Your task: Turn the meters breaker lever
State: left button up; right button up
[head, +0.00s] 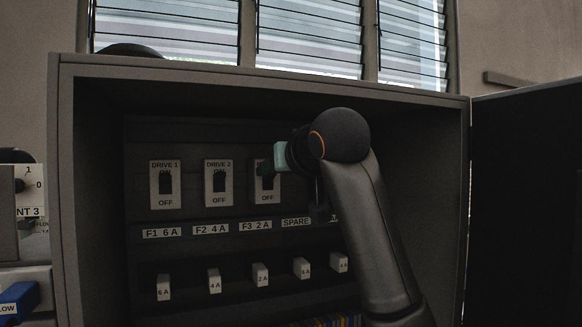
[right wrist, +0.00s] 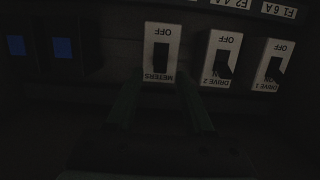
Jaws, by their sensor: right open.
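The meters breaker (right wrist: 150,62) is a white plate with a black lever (right wrist: 160,57), upside down in the right wrist view. Its OFF word is uncovered; the lever covers the ON end. In the head view the same breaker plate (head: 267,198) is third in the row, its upper part hidden by my right gripper (head: 268,166). In the right wrist view my right gripper (right wrist: 158,90) is open, its two dark fingers on either side of the lever's line, below the plate in the picture. I cannot tell if they touch the breaker. My left gripper is out of view.
The drive 1 breaker (head: 164,201) and drive 2 breaker (head: 217,200) stand left of it in the cabinet (head: 92,200). Several white fuse blocks (head: 163,287) sit below. The cabinet door (head: 525,200) is open at right. A blue handle (head: 20,298) shows at far left.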

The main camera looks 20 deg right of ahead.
jog(key=b+v, duration=0.2)
jog(key=v, duration=0.8)
jog(key=shift+s+b, duration=0.3)
jog(key=shift+b, duration=0.05)
